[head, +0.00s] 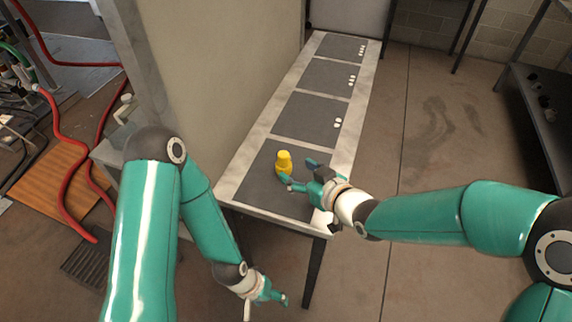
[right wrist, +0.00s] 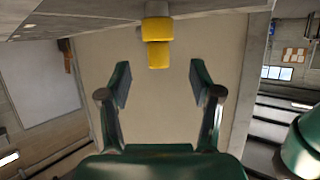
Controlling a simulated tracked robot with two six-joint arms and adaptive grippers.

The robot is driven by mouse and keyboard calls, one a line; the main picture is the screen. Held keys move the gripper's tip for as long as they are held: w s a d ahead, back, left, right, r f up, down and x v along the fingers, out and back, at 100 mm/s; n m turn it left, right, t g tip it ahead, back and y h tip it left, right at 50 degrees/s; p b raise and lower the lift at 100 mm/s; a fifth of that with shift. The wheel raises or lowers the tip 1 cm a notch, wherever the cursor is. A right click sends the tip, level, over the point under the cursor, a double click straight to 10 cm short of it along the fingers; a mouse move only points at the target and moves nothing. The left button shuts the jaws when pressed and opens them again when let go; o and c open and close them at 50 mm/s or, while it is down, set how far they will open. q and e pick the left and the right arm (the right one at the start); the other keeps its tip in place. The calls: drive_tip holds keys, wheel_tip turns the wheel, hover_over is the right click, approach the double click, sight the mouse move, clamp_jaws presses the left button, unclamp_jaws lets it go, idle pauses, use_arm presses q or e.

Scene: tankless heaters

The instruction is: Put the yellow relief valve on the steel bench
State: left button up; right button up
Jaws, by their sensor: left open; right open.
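The yellow relief valve (head: 284,162) stands upright on the nearest dark mat of a long, pale-edged bench (head: 262,132). My right gripper (head: 300,177) is open and low over that mat, just beside the valve on its near right side. In the right wrist view the valve (right wrist: 158,52) shows at the top, beyond the open, empty fingers (right wrist: 157,88). My left gripper (head: 275,294) is open and empty, below the near end of the long bench. A dark metal bench (head: 522,95) stands at the right edge; I cannot tell which bench is the steel one.
Several small white round pieces lie on the farther mats. Several small dark objects (head: 546,108) sit on the dark bench. A pale panel (head: 225,70) rises along the long bench's left side. Red hoses (head: 62,130) lie at left. The floor (head: 430,110) between the benches is clear.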

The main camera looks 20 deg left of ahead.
sight(287, 162)
drive_tip(key=shift+x, duration=1.25)
drive_tip(key=shift+r+p+x, duration=0.1)
drive_tip(key=shift+p+x, duration=0.35)
drive_tip(key=shift+x, duration=0.8)
drive_tip(key=shift+r+p+x, duration=0.15)
drive_tip(key=shift+p+x, duration=0.25)
drive_tip(key=shift+x, duration=0.9)
drive_tip(key=shift+w, duration=0.1)
clamp_jaws()
